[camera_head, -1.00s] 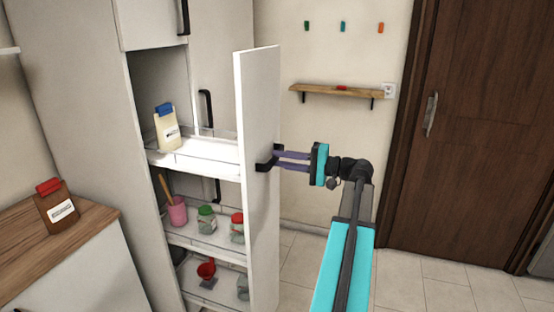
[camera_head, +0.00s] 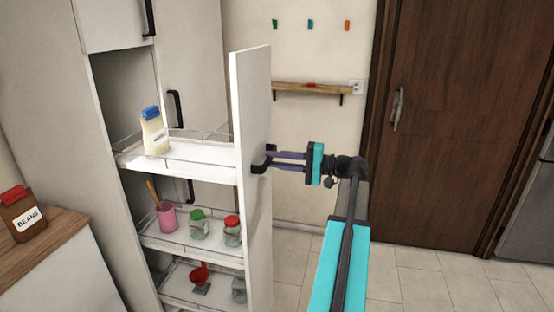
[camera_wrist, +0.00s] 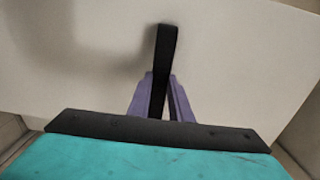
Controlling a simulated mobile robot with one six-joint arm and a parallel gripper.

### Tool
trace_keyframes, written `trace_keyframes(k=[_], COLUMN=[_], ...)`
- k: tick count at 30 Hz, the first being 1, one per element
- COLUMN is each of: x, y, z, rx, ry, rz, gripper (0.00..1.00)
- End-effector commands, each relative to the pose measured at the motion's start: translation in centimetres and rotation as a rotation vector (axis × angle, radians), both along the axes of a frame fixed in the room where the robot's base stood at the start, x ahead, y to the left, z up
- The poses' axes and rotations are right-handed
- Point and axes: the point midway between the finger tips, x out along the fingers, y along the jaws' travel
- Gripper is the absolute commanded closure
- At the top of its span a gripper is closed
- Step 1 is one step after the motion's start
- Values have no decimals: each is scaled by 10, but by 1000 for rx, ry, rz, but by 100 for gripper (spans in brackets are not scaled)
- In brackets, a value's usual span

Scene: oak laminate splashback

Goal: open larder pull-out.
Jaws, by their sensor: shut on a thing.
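The larder pull-out stands well out of its tall cabinet, its white front panel (camera_head: 252,215) upright and its wire-railed shelves (camera_head: 200,165) showing. My gripper (camera_head: 272,161) is shut on the black handle (camera_head: 262,168) on the panel's outer face. In the wrist view the purple fingers of my gripper (camera_wrist: 163,95) close around the dark handle (camera_wrist: 165,50). A bag with a blue clip (camera_head: 154,132) stands on the top shelf. A pink cup (camera_head: 167,217), a green-lidded jar (camera_head: 198,224) and a red-lidded jar (camera_head: 232,231) stand on the middle shelf. A red scoop (camera_head: 199,272) is on the lower shelf.
A wooden counter (camera_head: 45,238) with a beans bag (camera_head: 21,214) is at the left. A wall shelf (camera_head: 308,88) and coloured hooks (camera_head: 309,24) are behind the panel. A brown door (camera_head: 450,120) is at the right. Tiled floor (camera_head: 410,272) is clear there.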

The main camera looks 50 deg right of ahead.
Motion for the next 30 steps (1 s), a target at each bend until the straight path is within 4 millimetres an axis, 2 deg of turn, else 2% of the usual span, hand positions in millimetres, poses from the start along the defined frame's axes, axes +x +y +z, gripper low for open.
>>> trace_keyframes(k=[3, 4, 6, 7, 20, 26, 30], x=[1, 1, 1, 1, -3, -18, -35], y=[-6, -6, -5, -5, -5, -13, -23], z=[3, 3, 3, 3, 1, 1, 1], rx=[-2, -2, -1, -1, 0, 0, 0], ry=[-8, -8, -7, -6, -2, -2, -2], rz=[-16, -17, -16, -15, -11, -12, -13], gripper=[100, 77, 65, 62, 62, 62, 62])
